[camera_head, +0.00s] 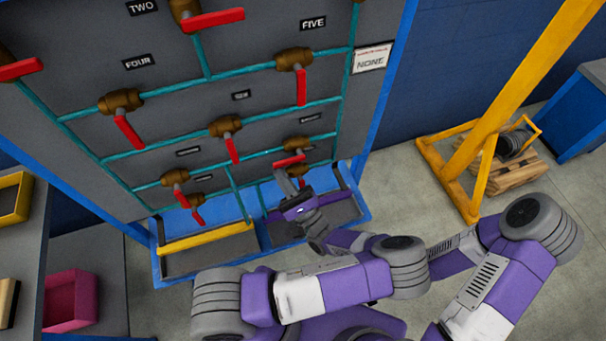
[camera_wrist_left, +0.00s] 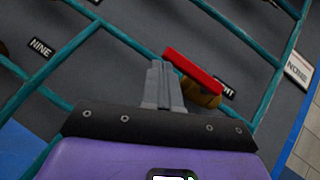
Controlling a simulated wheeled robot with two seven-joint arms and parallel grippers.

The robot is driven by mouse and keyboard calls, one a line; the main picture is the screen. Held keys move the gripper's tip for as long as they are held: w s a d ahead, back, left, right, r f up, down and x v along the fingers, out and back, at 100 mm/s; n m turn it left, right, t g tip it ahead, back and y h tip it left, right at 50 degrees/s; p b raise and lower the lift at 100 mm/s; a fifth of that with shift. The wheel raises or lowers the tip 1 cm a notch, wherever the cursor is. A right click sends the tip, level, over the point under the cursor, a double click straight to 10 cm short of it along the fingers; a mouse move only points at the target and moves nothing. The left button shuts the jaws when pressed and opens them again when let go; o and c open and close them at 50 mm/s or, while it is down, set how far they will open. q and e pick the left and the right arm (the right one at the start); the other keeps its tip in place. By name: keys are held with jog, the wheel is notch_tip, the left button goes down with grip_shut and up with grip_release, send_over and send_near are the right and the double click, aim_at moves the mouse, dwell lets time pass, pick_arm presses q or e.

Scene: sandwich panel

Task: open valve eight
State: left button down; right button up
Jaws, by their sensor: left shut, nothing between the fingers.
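Valve eight is a brass valve (camera_head: 295,144) with a red handle (camera_head: 289,161), low on the right of the grey panel. Its handle lies roughly along the teal pipe. In the left wrist view the red handle (camera_wrist_left: 195,70) crosses in front of the brass body (camera_wrist_left: 203,97), and the label (camera_wrist_left: 228,91) is partly hidden, with only its last letters showing. My left gripper (camera_head: 281,173) is shut and empty just below the handle. In the left wrist view its fingertips (camera_wrist_left: 158,66) are beside the handle's left end; whether they touch I cannot tell. My right gripper is not in view.
Other valves with red handles surround it, including one to its left (camera_head: 225,126) and one above, labelled five (camera_head: 294,60). Label nine (camera_wrist_left: 41,48) shows in the left wrist view. A blue-framed tray (camera_head: 258,222) lies below the panel. A yellow stand (camera_head: 462,165) is at right.

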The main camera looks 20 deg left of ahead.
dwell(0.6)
pick_arm(q)
jog(key=s+d+f+b, duration=0.1)
jog(key=s+d+f, duration=0.1)
jog(key=f, duration=0.3)
jog(key=s+d+f+b, duration=0.2)
jog(key=s+f, duration=0.1)
jog(key=f, duration=0.3)
jog(key=shift+s+d, duration=0.2)
jog(key=shift+d, duration=0.1)
jog(key=shift+s, duration=0.1)
